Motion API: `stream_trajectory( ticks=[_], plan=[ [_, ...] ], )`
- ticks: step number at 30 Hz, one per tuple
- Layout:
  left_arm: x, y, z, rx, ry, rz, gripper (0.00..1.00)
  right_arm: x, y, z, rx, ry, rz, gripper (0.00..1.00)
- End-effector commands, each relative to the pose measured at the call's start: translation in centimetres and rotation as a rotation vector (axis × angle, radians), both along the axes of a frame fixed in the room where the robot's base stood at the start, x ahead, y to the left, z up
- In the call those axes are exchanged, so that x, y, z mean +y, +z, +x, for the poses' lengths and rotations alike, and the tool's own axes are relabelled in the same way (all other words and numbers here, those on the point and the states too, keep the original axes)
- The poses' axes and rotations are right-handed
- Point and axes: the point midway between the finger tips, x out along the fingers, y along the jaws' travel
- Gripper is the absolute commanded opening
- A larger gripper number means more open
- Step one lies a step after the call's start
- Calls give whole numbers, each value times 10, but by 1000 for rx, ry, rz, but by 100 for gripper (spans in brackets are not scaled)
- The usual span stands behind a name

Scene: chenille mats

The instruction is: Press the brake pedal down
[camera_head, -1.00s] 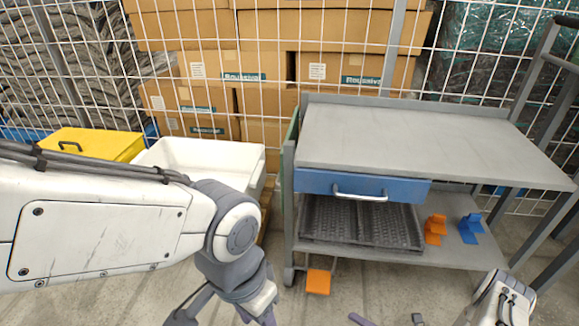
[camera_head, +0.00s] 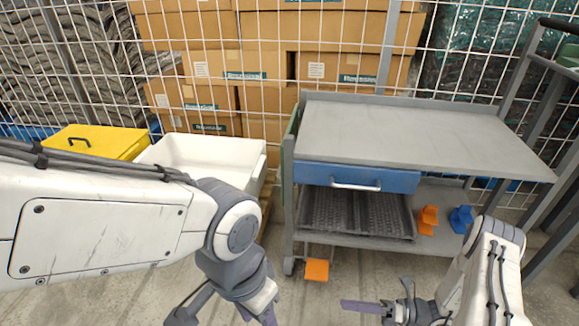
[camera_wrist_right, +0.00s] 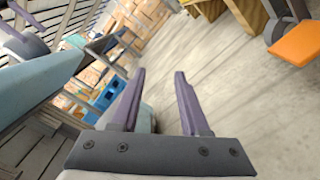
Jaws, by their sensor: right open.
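The brake pedal is an orange plate (camera_head: 317,270) low at the front left of the grey trolley, just above the floor. It also shows at the upper right of the right wrist view (camera_wrist_right: 300,43). It is tilted up there, as far as I can tell. My right gripper (camera_head: 362,306) is to the right of the pedal and nearer to me, apart from it. In the right wrist view its two purple fingers (camera_wrist_right: 160,75) are apart with nothing between them. My left gripper (camera_head: 222,315) is at the bottom left, its fingertips cut off by the frame edge.
The grey trolley (camera_head: 430,130) has a blue drawer (camera_head: 400,181). Its lower shelf holds a black tray (camera_head: 412,230), an orange bracket (camera_head: 428,220) and a blue bracket (camera_head: 461,218). A white bin (camera_head: 210,150) and a yellow box (camera_head: 95,143) stand left. The floor around the pedal is clear.

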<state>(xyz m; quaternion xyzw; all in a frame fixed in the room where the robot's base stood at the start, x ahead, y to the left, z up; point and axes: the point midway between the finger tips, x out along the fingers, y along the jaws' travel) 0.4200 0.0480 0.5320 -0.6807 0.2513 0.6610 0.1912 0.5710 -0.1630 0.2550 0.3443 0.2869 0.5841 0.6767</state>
Motion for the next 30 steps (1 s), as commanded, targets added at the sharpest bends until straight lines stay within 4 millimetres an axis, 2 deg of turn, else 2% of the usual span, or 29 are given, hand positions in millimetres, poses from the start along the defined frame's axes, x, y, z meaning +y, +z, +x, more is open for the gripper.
stream_trajectory(
  ticks=[1,5,6,11,15,21,27,30],
  plan=[
    [0,5,0,0,0,0,50,5,16,2,-38,55,-30,45],
    [0,15,0,0,0,0,50,20,53,2,-162,229,-119,45],
    [0,18,0,0,0,0,50,27,68,1,-213,299,-150,45],
    [0,34,0,0,0,0,50,57,133,-12,-471,622,-272,45],
    [0,47,0,0,0,0,50,79,185,-31,-722,906,-346,45],
    [0,66,0,0,0,0,50,102,254,-66,-1119,1298,-397,45],
    [0,85,0,0,0,0,50,113,313,-103,-1555,1662,-378,45],
    [0,93,0,0,0,0,50,115,336,-118,-1769,1817,-346,45]
  ],
)
